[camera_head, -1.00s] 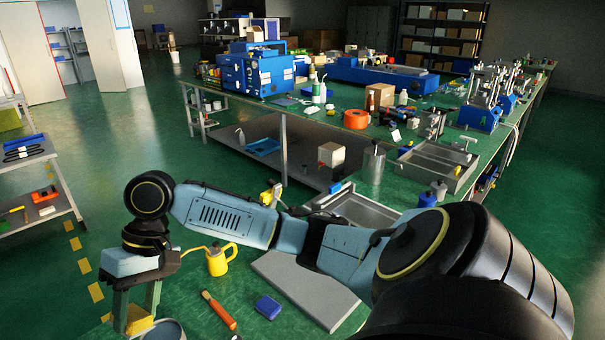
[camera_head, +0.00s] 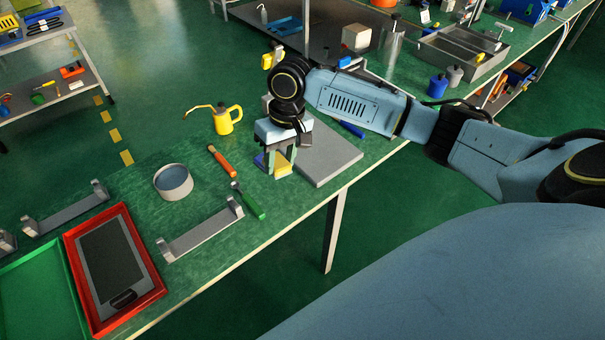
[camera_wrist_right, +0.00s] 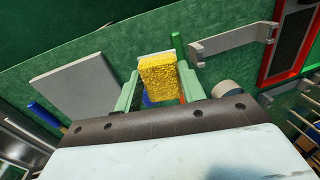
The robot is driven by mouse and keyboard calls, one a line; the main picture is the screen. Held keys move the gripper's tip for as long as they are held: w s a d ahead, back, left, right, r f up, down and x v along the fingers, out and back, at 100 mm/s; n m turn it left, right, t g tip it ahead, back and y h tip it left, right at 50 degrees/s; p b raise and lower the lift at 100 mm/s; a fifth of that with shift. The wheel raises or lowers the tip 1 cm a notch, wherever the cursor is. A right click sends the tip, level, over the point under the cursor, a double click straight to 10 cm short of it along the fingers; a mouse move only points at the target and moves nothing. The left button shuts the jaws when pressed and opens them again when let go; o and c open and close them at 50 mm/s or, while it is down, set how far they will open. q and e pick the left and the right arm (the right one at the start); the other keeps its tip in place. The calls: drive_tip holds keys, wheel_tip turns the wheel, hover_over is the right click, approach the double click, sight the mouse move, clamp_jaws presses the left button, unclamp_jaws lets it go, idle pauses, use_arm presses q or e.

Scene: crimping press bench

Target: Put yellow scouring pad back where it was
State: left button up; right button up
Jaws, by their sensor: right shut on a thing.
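The yellow scouring pad (camera_head: 281,166) is between the fingers of my right gripper (camera_head: 277,163), beside the left edge of a grey plate (camera_head: 335,158). In the right wrist view the pad (camera_wrist_right: 160,78) shows its rough yellow face between the two green fingers (camera_wrist_right: 158,86), which are shut on it. A dark blue block (camera_head: 260,160) is partly hidden behind the gripper. I cannot tell whether the pad touches the bench. My left gripper is not in view.
On the green bench are a yellow oil can (camera_head: 224,121), an orange-handled tool (camera_head: 222,161), a green-handled tool (camera_head: 249,202), a round tin (camera_head: 173,182), a metal bracket (camera_head: 200,232) and a red tray (camera_head: 157,290). The bench's front edge is close to the gripper.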

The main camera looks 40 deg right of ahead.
drive_tip(key=h, duration=0.2)
approach(296, 195)
drive_tip(key=shift+s+a+f+n+b, duration=0.15)
drive_tip(key=shift+f+n+b, duration=0.15)
drive_tip(key=shift+f+b, duration=0.8)
drive_tip(key=shift+f, duration=2)
drive_tip(key=shift+f, duration=0.1)
drive_tip(key=o, duration=0.4)
drive_tip(key=shift+f, duration=0.1)
drive_tip(key=o, duration=0.5)
wheel_tip(296, 195, up, 12)
drive_tip(key=shift+r+p, duration=0.2)
drive_tip(key=shift+p, duration=0.95)
